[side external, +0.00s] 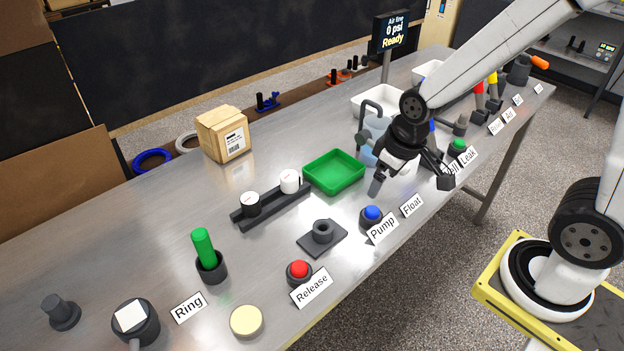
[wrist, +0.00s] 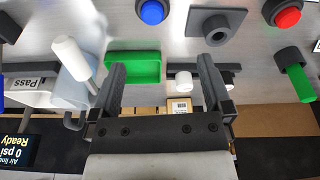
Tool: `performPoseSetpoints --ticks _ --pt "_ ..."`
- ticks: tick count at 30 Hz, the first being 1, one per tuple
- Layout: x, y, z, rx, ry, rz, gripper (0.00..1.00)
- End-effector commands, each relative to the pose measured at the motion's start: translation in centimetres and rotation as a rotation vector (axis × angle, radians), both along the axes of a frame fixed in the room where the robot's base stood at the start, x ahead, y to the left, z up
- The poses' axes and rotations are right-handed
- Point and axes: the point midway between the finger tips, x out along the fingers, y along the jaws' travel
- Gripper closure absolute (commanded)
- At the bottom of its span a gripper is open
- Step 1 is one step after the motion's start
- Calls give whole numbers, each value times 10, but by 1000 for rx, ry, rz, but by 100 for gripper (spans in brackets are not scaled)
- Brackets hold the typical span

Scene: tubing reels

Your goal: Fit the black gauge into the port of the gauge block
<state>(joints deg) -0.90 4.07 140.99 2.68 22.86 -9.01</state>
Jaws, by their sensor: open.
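The black gauge (side external: 250,208), a short black cylinder with a white dial on top, stands in a dark rack (side external: 272,207) beside a white gauge (side external: 290,184). The gauge block (side external: 312,243) is a dark square plate with a raised round port, lying in front of the rack; it also shows in the wrist view (wrist: 203,20). My gripper (side external: 411,184) is open and empty above the table, right of the green tray and apart from both gauges. In the wrist view, my gripper (wrist: 162,66) has the white gauge (wrist: 183,81) between its fingers in the picture; the right finger mostly hides the black gauge.
A green tray (side external: 312,178) lies between rack and gripper. A blue button (side external: 371,214) and red button (side external: 299,270) stand along the front edge with label cards. A cardboard box (side external: 222,134) is behind the rack. A green cylinder in a holder (side external: 211,270) stands left.

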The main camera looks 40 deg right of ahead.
Motion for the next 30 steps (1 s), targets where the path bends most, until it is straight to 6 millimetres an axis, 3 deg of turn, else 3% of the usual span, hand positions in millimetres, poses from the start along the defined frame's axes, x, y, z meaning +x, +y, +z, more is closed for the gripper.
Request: performPoseSetpoints --ticks 18,30 --pt "132 69 -8 48 27 756 0" --pt "197 129 -24 129 -69 1271 0"
